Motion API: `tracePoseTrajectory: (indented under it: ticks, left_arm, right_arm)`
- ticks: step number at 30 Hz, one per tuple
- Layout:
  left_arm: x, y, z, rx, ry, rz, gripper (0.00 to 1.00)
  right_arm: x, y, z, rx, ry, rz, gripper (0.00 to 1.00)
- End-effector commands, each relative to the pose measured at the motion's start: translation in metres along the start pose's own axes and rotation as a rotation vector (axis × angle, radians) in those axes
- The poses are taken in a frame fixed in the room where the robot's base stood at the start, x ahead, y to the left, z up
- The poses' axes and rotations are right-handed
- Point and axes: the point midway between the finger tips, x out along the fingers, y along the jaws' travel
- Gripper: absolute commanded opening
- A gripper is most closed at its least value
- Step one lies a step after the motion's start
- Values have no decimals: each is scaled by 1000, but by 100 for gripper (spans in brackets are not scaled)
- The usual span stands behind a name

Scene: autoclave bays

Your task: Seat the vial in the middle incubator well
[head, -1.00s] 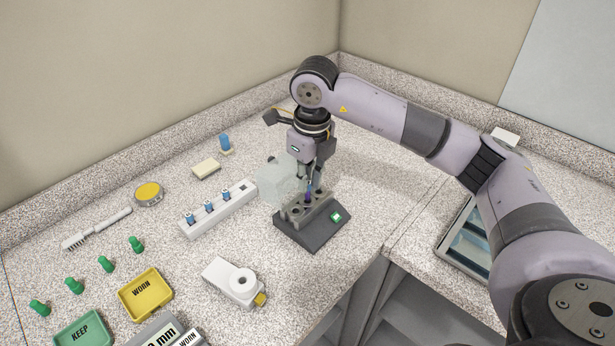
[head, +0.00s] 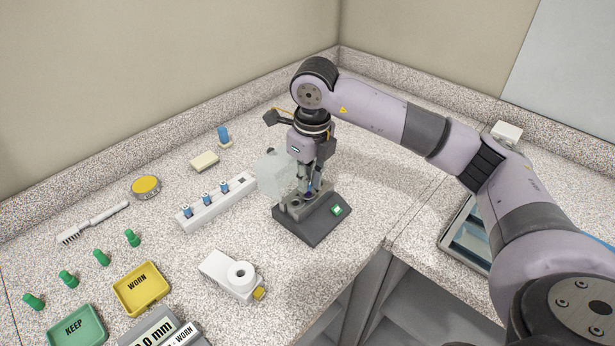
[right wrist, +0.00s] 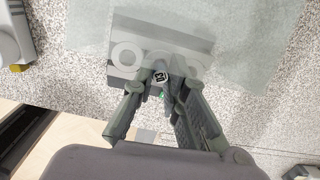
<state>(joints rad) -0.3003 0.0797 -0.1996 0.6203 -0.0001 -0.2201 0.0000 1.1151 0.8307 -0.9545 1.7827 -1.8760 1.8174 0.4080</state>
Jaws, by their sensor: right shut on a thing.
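The incubator (head: 325,222) is a dark grey block with a lit green display and a row of wells along its far side. My right gripper (head: 311,187) points down over the middle of that row. It is shut on the vial, which is mostly hidden by the fingers in the head view. In the right wrist view the vial's marked top (right wrist: 161,77) shows between the fingertips, in line with the middle well (right wrist: 158,57). The vial stands about upright, at or in the well. I cannot tell how deep it sits. My left gripper is out of view.
A clear pale panel (head: 272,176) stands just behind the incubator. A white rack (head: 218,206) with blue-topped vials is to its left. A white device (head: 230,276), yellow tray (head: 142,288), green tray (head: 77,329) and green pegs lie further left. The counter edge is close at right.

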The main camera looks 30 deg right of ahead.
Motion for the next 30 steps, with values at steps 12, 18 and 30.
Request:
tracePoseTrajectory:
  ticks: [12, 18, 30]
  left_arm:
    - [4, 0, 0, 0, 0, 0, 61]
    - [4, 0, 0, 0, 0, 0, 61]
    - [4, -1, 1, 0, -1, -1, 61]
  right_arm:
    - [5, 0, 0, 0, 0, 0, 27]
    - [5, 0, 0, 0, 0, 0, 36]
    - [-11, 0, 1, 1, -4, -1, 36]
